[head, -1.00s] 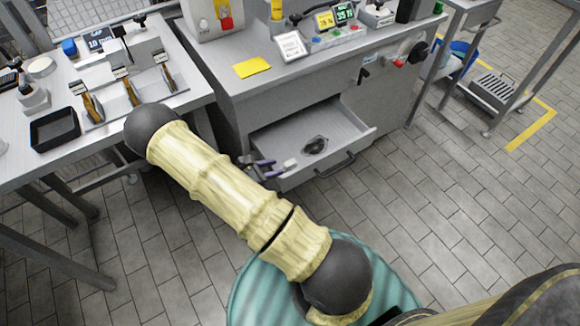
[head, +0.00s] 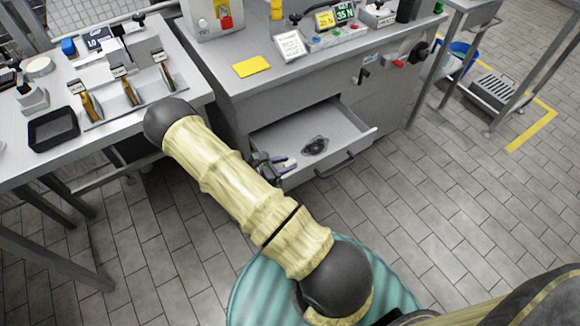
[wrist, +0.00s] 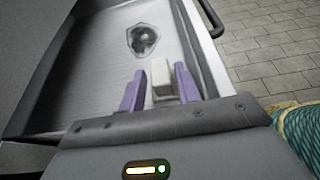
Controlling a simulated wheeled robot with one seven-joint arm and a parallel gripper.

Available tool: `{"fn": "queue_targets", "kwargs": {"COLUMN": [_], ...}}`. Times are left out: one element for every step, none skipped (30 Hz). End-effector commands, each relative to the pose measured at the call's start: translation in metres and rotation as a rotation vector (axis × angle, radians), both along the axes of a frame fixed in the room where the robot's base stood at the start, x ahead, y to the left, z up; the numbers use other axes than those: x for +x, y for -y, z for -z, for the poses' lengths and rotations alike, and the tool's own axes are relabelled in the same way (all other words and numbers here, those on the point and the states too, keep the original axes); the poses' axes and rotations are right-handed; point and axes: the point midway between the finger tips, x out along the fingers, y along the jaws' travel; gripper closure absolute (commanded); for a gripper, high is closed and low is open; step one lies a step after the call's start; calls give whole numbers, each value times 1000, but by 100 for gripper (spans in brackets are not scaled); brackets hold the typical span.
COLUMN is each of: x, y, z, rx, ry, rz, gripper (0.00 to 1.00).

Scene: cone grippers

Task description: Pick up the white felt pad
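The white felt pad (wrist: 161,78) is a small pale block on the floor of an open metal drawer (head: 345,128). In the wrist view it lies between the two purple fingers of my gripper (wrist: 160,69), with a gap visible on each side. My gripper is open and reaches into the drawer near its front left in the head view (head: 277,164). My arm hides part of the drawer's left side, and the pad is hard to make out in the head view.
A dark, roundish flat item (wrist: 143,40) lies in the drawer beyond the pad. The drawer's front wall and handle (head: 336,164) are close to my gripper. A side table (head: 105,125) with a black tray (head: 53,130) stands at left.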

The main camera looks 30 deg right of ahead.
Motion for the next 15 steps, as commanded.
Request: {"fn": "queue_targets", "kwargs": {"x": [0,0,0,0,0,0,0,0,0,0,0,0,0,0,0], "y": [0,0,0,0,0,0,0,0,0,0,0,0,0,0,0], "z": [0,0,0,0,0,0,0,0,0,0,0,0,0,0,0], "rx": [0,0,0,0,0,0,0,0,0,0,0,0,0,0,0], "ry": [0,0,0,0,0,0,0,0,0,0,0,0,0,0,0], "rz": [0,0,0,0,0,0,0,0,0,0,0,0,0,0,0], "gripper": [67,67,67,67,73,81,87,93,100,100,100,100,100,100,100]}}
